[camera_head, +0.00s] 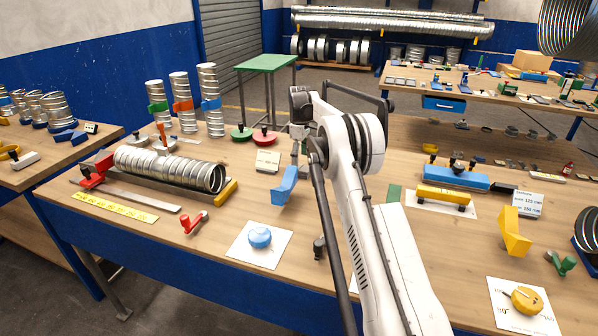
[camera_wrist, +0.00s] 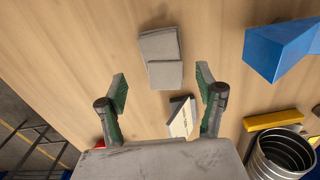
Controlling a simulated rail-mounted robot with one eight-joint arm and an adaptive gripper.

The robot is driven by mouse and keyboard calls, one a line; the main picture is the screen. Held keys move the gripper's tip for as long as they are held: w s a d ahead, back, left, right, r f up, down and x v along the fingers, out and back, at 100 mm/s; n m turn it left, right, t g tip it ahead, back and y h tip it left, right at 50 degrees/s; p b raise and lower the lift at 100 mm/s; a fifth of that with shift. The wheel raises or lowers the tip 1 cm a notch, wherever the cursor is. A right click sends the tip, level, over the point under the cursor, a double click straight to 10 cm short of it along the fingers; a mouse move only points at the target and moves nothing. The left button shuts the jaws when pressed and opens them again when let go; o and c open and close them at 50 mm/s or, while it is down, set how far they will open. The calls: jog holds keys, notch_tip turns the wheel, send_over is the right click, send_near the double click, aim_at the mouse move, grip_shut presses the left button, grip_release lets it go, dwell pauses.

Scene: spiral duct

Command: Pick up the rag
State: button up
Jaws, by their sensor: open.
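The rag (camera_wrist: 162,57) is a grey folded cloth lying flat on the wooden bench in the wrist view. My gripper (camera_wrist: 161,78) is open and empty, its two green-padded fingers spread to the left and right of the rag's near part in the picture. The gripper appears above the bench, with the rag ahead of it; the exact height is hard to tell. In the head view my gripper (camera_head: 296,152) points down behind the blue angled block. I cannot make out the rag there; my arm seems to hide it.
A small sign card (camera_wrist: 181,117) stands close to the rag, between the fingers in the picture. The blue angled block (camera_wrist: 281,47) is to the right. A yellow bar (camera_wrist: 273,120) and spiral duct (camera_wrist: 283,155) lie lower right. Bench left of the rag is clear.

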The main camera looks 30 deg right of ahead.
aim_at(299, 168)
jog(key=shift+s+a+f+p, duration=0.15)
jog(key=shift+f+p, duration=0.1)
jog(key=shift+f, duration=1.1)
jog(key=shift+w+a+f+p, duration=0.1)
jog(key=shift+f+p, duration=0.1)
jog(key=shift+f, duration=1.1)
jog(key=shift+c, duration=0.3)
jog(key=c, duration=1.2)
notch_tip(299, 168, up, 10)
jog(key=shift+r+b, duration=0.1)
jog(key=shift+b, duration=0.4)
